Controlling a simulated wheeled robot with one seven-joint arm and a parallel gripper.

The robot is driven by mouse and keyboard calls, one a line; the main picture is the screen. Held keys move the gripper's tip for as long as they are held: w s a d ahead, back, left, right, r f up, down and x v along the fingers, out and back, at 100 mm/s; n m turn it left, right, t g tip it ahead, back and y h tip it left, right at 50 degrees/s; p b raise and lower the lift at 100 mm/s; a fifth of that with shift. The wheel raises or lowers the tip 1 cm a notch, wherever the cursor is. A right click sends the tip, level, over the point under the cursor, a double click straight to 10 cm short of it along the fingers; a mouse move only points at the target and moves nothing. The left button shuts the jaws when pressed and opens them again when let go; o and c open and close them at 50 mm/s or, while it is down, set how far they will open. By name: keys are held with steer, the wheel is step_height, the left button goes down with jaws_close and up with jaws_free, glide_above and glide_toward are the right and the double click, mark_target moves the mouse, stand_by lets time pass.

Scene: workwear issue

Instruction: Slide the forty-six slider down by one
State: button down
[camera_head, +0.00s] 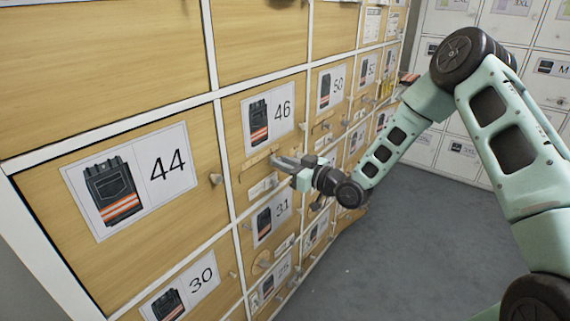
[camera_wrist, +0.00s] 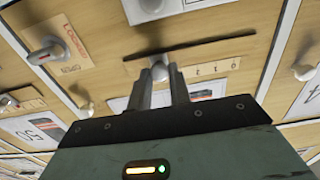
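The forty-six door carries a printed card (camera_head: 268,122) with a dark garment with orange stripes and "46". My gripper (camera_head: 283,162) is at this door, just below the card. In the wrist view my gripper (camera_wrist: 162,72) has its two fingers close together, with the pale slider knob (camera_wrist: 160,73) between their tips. A strip with small marks (camera_wrist: 212,68) runs beside the slot. The fingers hide part of the strip. The marked position of the knob cannot be read.
Doors 44 (camera_head: 128,180), 30 (camera_head: 180,288), 31 (camera_head: 271,215) and 50 (camera_head: 331,86) surround it. A turn knob (camera_wrist: 45,52) on a plate marked "LOCKED" and "OPEN" is nearby. Another pale knob (camera_wrist: 303,72) is at the right. Grey floor (camera_head: 400,240) is clear.

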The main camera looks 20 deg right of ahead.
steer(key=shift+s+a+b, duration=0.35)
steer(key=shift+s+a, duration=0.45)
steer(key=shift+a, duration=0.3)
steer(key=c, duration=1.3)
jaws_free()
steer(key=b+v, duration=0.1)
steer(key=v, duration=1.6)
steer(key=shift+s+d+r, duration=0.1)
steer(key=shift+d, duration=0.05)
